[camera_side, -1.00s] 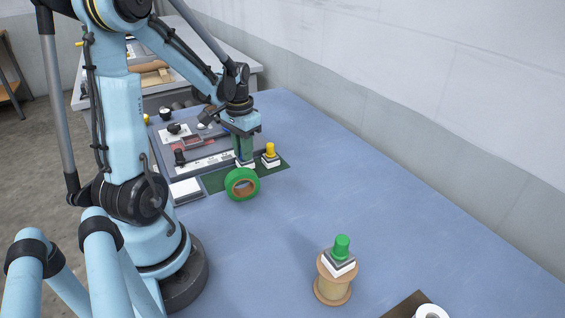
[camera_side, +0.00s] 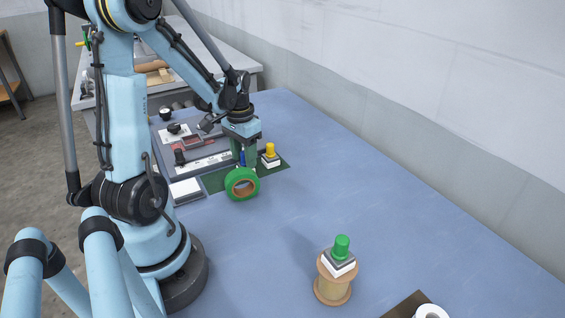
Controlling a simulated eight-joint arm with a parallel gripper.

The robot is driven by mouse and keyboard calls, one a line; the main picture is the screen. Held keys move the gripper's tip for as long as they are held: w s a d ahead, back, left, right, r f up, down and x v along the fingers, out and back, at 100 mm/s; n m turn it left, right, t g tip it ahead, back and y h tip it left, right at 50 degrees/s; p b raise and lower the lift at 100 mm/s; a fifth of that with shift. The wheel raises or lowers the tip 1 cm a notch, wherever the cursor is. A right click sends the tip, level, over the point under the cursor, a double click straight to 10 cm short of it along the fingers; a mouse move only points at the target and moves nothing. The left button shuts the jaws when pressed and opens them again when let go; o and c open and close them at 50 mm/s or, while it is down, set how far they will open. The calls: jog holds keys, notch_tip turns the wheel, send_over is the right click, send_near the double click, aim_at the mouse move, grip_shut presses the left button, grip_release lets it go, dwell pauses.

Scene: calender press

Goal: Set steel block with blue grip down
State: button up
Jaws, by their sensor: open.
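My gripper (camera_side: 244,157) points down over the dark green mat (camera_side: 214,182), with its two green fingers open. A blue grip (camera_side: 242,158) shows between the fingers, low down near the mat. The steel block under it is mostly hidden behind the green tape roll, so I cannot tell exactly how it rests. Close to the right of my fingers stands a block with a yellow grip (camera_side: 270,151) on the mat.
A grey panel with knobs (camera_side: 200,151) lies to the left. A green-gripped block (camera_side: 340,255) sits on a wooden spool (camera_side: 331,290) in front. The blue table's right side is largely clear.

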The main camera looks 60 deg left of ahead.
notch_tip(320, 180, up, 12)
jog(key=w+d+m+t, duration=0.1)
jog(key=d+t, duration=0.2)
jog(key=d, duration=0.8)
jog(key=w+d+f+m+t, duration=0.1)
jog(key=d+t, duration=0.3)
jog(key=d, duration=0.6)
jog(key=shift+w+d+m, duration=0.4)
jog(key=shift+w+m, duration=0.25)
jog(key=shift+m, duration=0.15)
